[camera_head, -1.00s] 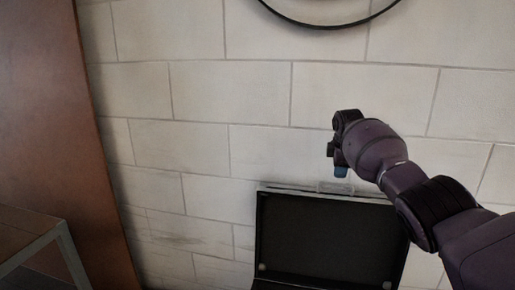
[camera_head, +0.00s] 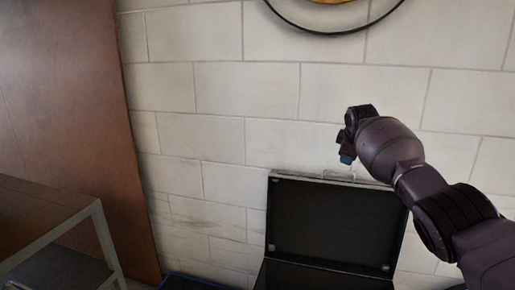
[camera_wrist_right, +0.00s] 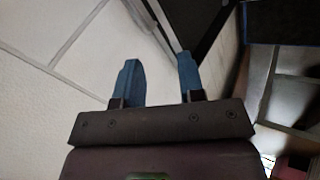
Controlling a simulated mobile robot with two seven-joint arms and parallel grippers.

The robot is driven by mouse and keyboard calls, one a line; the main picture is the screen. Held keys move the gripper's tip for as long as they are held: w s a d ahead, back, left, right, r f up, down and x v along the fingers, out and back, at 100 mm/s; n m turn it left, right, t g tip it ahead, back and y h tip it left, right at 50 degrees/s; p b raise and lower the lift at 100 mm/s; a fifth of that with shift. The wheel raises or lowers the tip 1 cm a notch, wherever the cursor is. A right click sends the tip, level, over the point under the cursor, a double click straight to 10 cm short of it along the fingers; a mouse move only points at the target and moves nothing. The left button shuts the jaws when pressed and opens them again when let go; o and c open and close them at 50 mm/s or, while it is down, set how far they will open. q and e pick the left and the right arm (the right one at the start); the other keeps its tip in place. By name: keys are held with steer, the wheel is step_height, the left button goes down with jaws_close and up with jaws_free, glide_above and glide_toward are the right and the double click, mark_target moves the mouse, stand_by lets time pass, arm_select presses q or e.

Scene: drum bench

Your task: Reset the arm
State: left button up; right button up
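My right arm comes in from the right in the head view, and its gripper (camera_head: 347,150) is in front of the pale block wall, above the open black case. In the right wrist view the two blue fingers of the right gripper (camera_wrist_right: 158,80) stand apart with nothing between them. Its fingertips point towards the wall and a dark edge beyond. My left gripper does not show in any view.
The open black case (camera_head: 335,225) stands against the block wall (camera_head: 220,100). A brown wooden panel (camera_head: 75,110) stands at the left, with a metal-framed table or shelf (camera_head: 85,220) before it. A round dark rim (camera_head: 330,32) hangs on the wall at the top.

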steer(key=w+a+r+m+t+y, duration=0.1)
steer(key=a+r+m+t, duration=0.1)
steer(key=a+r+t, duration=0.5)
steer(key=s+a+f+m+t+y, duration=0.2)
steer(key=s+a+f+t+y, duration=0.1)
steer(key=s+f, duration=0.8)
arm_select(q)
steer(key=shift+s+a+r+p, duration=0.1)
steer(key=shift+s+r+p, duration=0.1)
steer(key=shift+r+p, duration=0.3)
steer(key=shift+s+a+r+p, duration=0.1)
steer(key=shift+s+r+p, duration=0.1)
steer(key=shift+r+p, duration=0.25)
arm_select(e)
steer(key=s+d+f+m+g+h, duration=0.1)
steer(key=s+d+f+m, duration=0.1)
steer(key=s+f, duration=0.8)
steer(key=s+d+f+m+g+h, duration=0.1)
steer(key=s+f, duration=1)
steer(key=s, duration=1.2)
steer(key=s+d+f+m+g, duration=0.3)
steer(key=s+d+f, duration=0.2)
steer(key=s+f, duration=0.5)
steer(key=s, duration=0.6)
steer(key=shift+s+d+f+h, duration=0.2)
steer(key=shift+d+f+h, duration=0.1)
steer(key=shift+h, duration=0.1)
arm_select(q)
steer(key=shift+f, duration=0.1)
